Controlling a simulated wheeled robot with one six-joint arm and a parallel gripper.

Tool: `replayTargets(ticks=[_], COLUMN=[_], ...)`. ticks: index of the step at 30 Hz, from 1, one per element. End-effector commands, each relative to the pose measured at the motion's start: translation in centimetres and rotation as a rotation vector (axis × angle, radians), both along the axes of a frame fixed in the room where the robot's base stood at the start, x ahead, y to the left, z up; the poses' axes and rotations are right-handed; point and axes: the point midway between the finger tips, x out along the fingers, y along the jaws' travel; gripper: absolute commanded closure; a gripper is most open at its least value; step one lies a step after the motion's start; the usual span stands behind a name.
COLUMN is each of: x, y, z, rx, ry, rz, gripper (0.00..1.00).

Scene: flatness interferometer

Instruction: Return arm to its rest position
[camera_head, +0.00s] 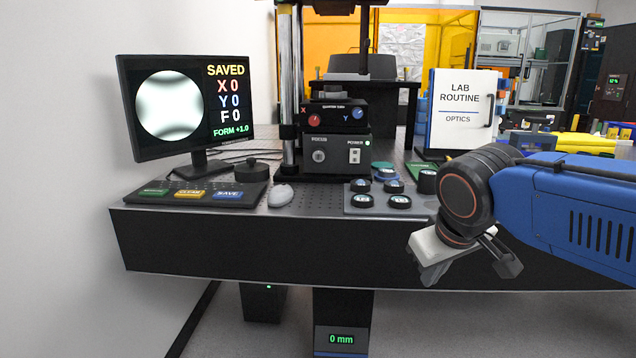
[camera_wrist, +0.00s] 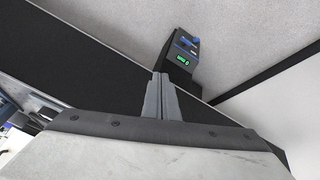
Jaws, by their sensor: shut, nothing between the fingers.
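My blue arm (camera_head: 570,205) reaches in from the right of the head view, in front of the table's front edge. My gripper (camera_head: 430,274) hangs at its end, pointing down and to the left in front of the dark table side. In the wrist view the two grey fingers of my gripper (camera_wrist: 160,90) are together, with nothing between them. The monitor (camera_head: 185,108) reads SAVED, X 0, Y 0, F 0 and FORM +1.0, beside a grey round pattern.
The table (camera_head: 330,245) carries a button panel (camera_head: 210,195), a mouse (camera_head: 280,195), an instrument stack (camera_head: 336,150), a tray of round pieces (camera_head: 378,212) and a LAB ROUTINE board (camera_head: 460,110). A leg display (camera_head: 341,339) reads 0 mm; it also shows in the wrist view (camera_wrist: 182,58).

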Motion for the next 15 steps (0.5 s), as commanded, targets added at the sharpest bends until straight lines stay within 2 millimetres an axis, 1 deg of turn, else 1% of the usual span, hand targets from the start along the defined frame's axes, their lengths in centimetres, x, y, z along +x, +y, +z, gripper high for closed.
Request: replayTargets(ticks=[1, 6, 9, 12, 15], x=[-1.2, -5.2, -7.5, -9.4, -10.8], y=[-1.4, -4.6, -5.9, -6.8, -7.3], z=[-1.0, -4.5, -6.6, -8.4, -9.9], rx=[0.015, 0.072, 0.106, 0.135, 0.158], ry=[0.007, 0.027, 0.036, 0.04, 0.042], rz=[-0.032, -0.122, -0.175, -0.221, -0.254], gripper=[1.0, 1.0, 1.0, 1.0, 1.0])
